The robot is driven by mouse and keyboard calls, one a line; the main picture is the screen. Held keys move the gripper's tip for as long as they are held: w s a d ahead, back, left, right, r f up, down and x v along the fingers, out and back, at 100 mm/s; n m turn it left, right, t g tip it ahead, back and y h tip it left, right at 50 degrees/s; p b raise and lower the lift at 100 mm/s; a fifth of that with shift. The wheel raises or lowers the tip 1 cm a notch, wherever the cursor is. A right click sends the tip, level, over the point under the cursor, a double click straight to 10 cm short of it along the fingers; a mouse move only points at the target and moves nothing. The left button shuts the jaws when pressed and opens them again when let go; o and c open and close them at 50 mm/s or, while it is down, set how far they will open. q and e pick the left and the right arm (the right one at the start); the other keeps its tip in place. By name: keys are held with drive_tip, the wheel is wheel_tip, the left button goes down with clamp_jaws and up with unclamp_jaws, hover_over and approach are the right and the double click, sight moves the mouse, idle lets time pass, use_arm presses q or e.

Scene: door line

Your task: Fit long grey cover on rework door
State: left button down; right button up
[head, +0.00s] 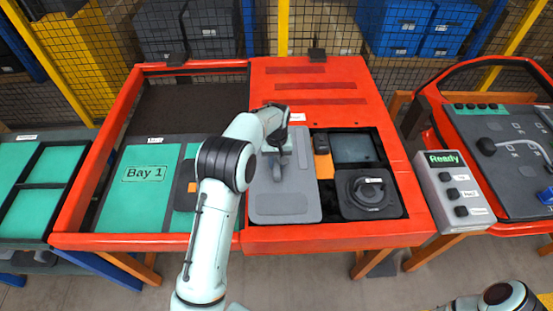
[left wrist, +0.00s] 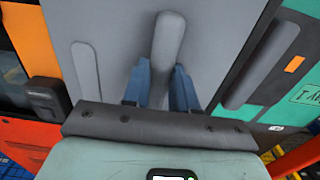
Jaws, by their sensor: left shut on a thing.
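A long flat grey cover (head: 287,207) with a raised handle lies in the right half of the red bench unit (head: 330,237), along the left of its dark recess. My left gripper (head: 278,150) reaches down over it. In the left wrist view the blue fingers of the gripper (left wrist: 160,85) are shut on the rounded grey handle (left wrist: 167,45) of the cover (left wrist: 118,30). I cannot tell whether the cover rests fully on the unit. A red-framed door (head: 515,145) with a dark grey inner panel stands at the right. Which door is the rework one I cannot tell. My right gripper is out of view.
Beside the cover are an orange strip (head: 324,167), a dark panel (head: 354,148) and a black round part (head: 368,193). A teal Bay 1 panel (head: 145,178) lies left. A grey Ready box (head: 455,195) stands between unit and door. Teal trays (head: 50,165) are far left.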

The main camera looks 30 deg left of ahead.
use_arm(q)
drive_tip(key=shift+f, duration=0.35)
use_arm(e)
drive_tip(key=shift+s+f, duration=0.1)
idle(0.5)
use_arm(q)
drive_tip(key=c, duration=0.8)
unclamp_jaws()
drive_tip(key=shift+f, duration=0.1)
wheel_tip(320, 180, up, 14)
drive_tip(key=p, duration=0.1)
drive_tip(key=shift+f, duration=0.25)
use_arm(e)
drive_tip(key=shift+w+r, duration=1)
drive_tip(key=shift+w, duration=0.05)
